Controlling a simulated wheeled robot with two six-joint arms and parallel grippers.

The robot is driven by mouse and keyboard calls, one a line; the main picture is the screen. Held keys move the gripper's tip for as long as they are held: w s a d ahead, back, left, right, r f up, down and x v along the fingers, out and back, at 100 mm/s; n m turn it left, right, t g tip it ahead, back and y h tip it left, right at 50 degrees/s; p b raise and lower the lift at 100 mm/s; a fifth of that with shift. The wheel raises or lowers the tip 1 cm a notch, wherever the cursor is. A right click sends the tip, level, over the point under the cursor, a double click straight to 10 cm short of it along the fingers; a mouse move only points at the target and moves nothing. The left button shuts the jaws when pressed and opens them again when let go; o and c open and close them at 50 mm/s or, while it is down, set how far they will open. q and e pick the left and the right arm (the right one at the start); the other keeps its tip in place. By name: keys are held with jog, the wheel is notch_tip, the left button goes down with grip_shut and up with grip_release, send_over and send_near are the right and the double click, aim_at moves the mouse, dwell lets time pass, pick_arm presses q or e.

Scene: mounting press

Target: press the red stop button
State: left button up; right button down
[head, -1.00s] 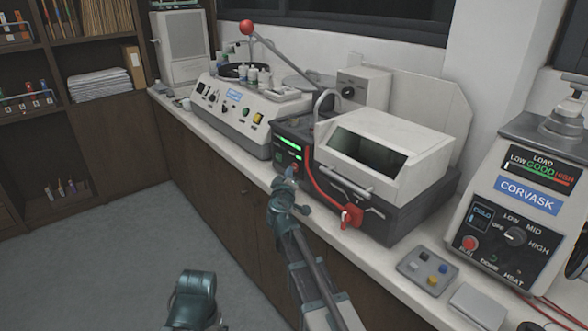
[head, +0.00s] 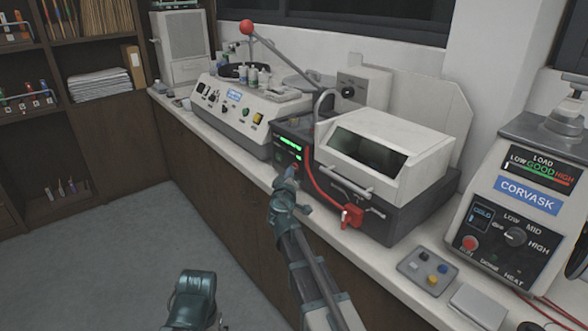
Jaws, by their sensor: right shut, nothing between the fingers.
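A small red button (head: 295,166) shows on the dark front panel of the white-lidded machine (head: 395,140), close to my right fingertips and partly hidden by them. My right gripper (head: 291,174) is shut and empty, and its tip is right at this panel. I cannot tell whether it touches the button. Another red button (head: 470,243) sits low on the panel of the CORVASK press (head: 528,195) at the right, well away from my right gripper.
A red hose and red latch (head: 352,217) are just right of my right gripper. A grey button box (head: 428,270) lies on the bench (head: 385,272). A beige machine (head: 235,112) with a red-knobbed lever (head: 247,27) stands behind left. The floor at left is clear.

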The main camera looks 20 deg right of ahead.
jog(key=shift+s+a, duration=0.25)
jog(key=shift+a, duration=0.35)
jog(key=shift+a, duration=0.1)
jog(key=a, duration=0.1)
jog(key=s+a, duration=0.1)
jog(key=a, duration=0.2)
jog(key=shift+s+a, duration=0.25)
jog(key=shift+s, duration=0.1)
dwell(0.6)
